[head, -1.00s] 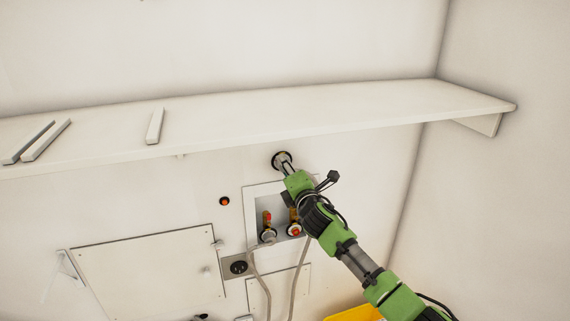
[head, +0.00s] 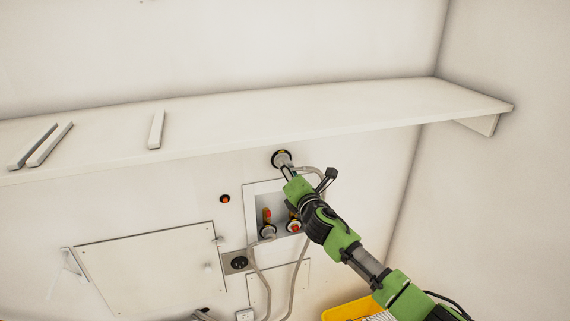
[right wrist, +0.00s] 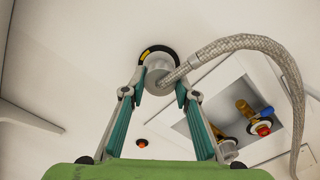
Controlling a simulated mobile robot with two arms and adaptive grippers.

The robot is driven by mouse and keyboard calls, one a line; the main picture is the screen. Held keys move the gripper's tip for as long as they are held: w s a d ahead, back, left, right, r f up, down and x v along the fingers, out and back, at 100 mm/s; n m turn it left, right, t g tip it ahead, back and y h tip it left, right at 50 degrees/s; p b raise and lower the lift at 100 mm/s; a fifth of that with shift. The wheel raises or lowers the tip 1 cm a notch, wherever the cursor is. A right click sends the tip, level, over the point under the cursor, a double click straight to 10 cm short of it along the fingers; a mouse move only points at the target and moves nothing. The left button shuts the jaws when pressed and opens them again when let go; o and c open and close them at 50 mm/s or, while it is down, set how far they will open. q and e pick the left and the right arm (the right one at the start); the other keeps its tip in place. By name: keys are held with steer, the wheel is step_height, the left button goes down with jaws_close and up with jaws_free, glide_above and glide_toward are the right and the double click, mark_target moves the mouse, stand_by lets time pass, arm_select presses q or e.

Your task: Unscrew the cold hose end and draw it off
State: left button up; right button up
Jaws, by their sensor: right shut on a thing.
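My right gripper (right wrist: 158,92) is shut on the grey cold hose end (right wrist: 158,76), a short cylinder with a braided hose (right wrist: 245,43) curving off to the right. In the head view the gripper (head: 286,171) is high on the wall, above the recessed valve box. The hose end is in front of a round wall fitting (right wrist: 157,55) with a black and yellow rim; I cannot tell if they touch. The blue-handled brass valve (right wrist: 245,107) shows a red-orange outlet face (right wrist: 262,128) with no hose on it. My left gripper is not in view.
The valve box (head: 251,200) also holds a red-handled valve (head: 267,215) with a hose attached. A long shelf (head: 300,115) overhangs the wall above my arm. A yellow bucket (head: 345,309) is at lower right. A square panel (head: 145,268) is at left.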

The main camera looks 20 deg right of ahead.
steer(key=shift+s+p, duration=0.7)
steer(key=shift+s, duration=1.05)
